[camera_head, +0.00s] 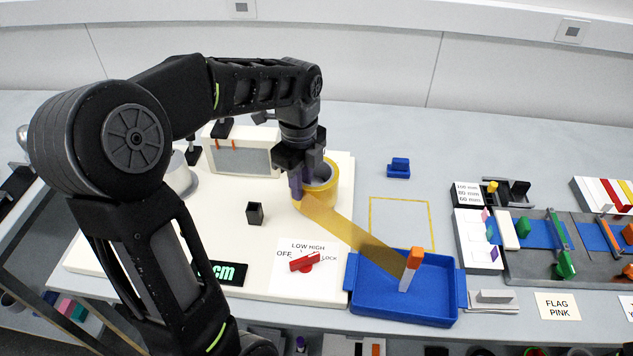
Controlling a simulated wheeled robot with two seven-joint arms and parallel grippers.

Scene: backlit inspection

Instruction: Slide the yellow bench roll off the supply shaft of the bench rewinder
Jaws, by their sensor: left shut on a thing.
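The bench rewinder's cream base board (270,203) sits on the grey bench. The yellow bench roll (328,190) is at the right part of the board, and a yellow-brown web (345,229) runs from it down to the right, over the blue tray. My left gripper (303,188) reaches down from above and is shut on the roll at its left side. The gripper covers part of the roll, and the supply shaft is hidden, so I cannot tell how far the roll sits on it. My right gripper is not in view.
A blue tray (365,300) with an orange-topped white tool (411,268) stands at the front. A red switch (305,262) is on the board. A yellow taped square (400,200) on the bench is empty. A fixture with blue strips (530,262) is at the right.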

